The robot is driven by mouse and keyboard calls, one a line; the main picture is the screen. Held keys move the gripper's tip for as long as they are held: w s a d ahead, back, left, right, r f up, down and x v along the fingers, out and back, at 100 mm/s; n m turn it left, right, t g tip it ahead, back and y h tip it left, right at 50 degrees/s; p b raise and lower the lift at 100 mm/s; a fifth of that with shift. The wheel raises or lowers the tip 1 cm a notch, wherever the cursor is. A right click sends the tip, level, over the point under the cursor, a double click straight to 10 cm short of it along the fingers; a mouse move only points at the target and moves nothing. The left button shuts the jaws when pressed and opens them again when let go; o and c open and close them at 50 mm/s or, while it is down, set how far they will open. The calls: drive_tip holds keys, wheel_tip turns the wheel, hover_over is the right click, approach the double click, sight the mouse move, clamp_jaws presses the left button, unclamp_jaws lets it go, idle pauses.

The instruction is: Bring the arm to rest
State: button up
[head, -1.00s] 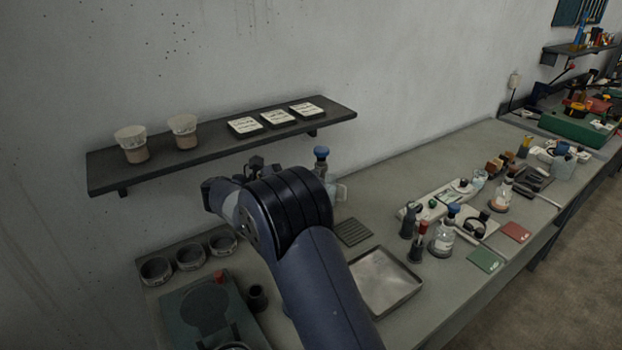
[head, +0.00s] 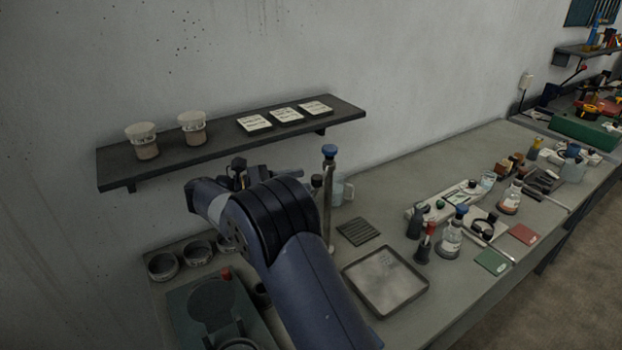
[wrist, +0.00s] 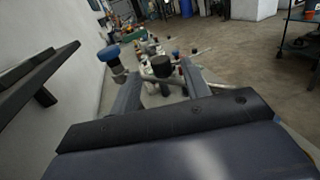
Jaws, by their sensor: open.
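My arm (head: 318,290) reaches up over the bench, bent at a dark joint in front of the wall shelf. I see nothing clamped, but cannot tell how far off the knob is. A blue-topped post (head: 329,152) stands just right of the arm; its blue top (wrist: 109,53) is left of the fingers in the wrist view.
The dark wall shelf (head: 215,132), with two cups and three cards, is close behind the arm. A metal tray (head: 420,290), flasks and bottles cover the bench to the right. Round tins (head: 163,266) and a green-grey device (head: 195,320) lie below left.

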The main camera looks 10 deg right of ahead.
drive_tip(key=shift+s+a, duration=0.1)
drive_tip(key=shift+a, duration=1)
